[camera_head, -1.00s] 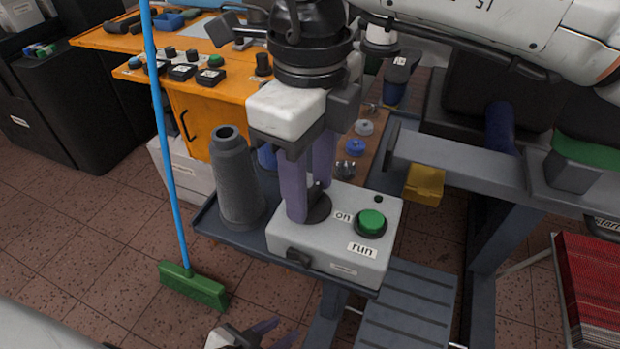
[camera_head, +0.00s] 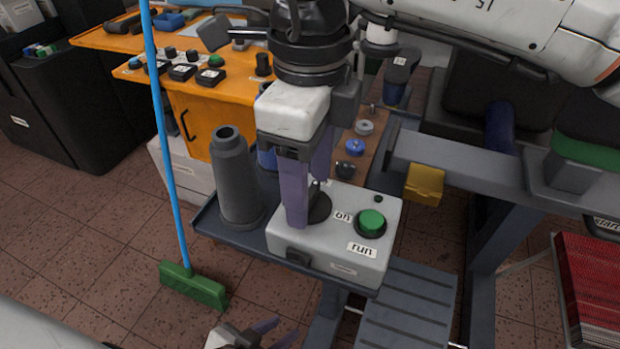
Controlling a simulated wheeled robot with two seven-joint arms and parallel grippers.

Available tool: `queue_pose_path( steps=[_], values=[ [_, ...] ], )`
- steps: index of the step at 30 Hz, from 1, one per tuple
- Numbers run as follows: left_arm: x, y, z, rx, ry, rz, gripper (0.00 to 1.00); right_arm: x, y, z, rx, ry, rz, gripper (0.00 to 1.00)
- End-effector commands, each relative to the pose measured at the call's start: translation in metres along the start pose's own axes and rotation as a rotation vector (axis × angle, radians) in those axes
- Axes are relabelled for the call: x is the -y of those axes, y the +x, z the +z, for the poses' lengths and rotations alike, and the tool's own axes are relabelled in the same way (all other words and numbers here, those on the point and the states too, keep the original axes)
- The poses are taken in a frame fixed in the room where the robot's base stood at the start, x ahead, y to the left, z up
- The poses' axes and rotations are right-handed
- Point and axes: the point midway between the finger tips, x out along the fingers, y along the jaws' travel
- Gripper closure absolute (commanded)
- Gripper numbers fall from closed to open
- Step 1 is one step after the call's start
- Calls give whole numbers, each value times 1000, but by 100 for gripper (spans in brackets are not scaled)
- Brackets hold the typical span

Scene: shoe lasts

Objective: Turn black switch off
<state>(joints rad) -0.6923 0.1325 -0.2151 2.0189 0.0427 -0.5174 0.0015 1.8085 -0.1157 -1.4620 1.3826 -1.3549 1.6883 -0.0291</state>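A light grey control box (camera_head: 340,255) with "on" and "run" labels sits on a dark stand. The black switch (camera_head: 319,209) has a round base and a small upright lever on the box's top left. My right gripper (camera_head: 308,197) points down at the switch. Its purple fingers are apart, one at the near left of the lever and one behind it. I cannot tell whether either finger touches the lever. A green button (camera_head: 371,222) is right of the switch. My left gripper (camera_head: 276,331) is low in the picture, open and empty, away from the box.
A dark grey cone spool (camera_head: 236,180) stands close left of the box. A black knob (camera_head: 298,257) is on the box's front. A blue-handled green broom (camera_head: 192,286) stands left. An orange workbench (camera_head: 240,90) is behind. Brick-red floor lies free at lower left.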

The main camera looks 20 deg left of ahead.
Motion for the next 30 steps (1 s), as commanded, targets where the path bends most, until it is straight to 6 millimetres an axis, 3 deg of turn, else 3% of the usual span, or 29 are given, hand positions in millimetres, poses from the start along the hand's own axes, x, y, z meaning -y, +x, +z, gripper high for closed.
queue_pose_path(
  steps=[11, 24, 30],
  values=[
    [-1, -1, 4, 8, -2, 1, 69, 0, -3, 0, -2, 2, 1, 41],
    [0, -4, -6, -1, 2, -2, 69, 0, -80, 0, -2, 1, 0, 41],
    [0, -4, -10, -6, 3, -3, 69, 0, -100, 0, -2, 2, 0, 41]
  ],
)
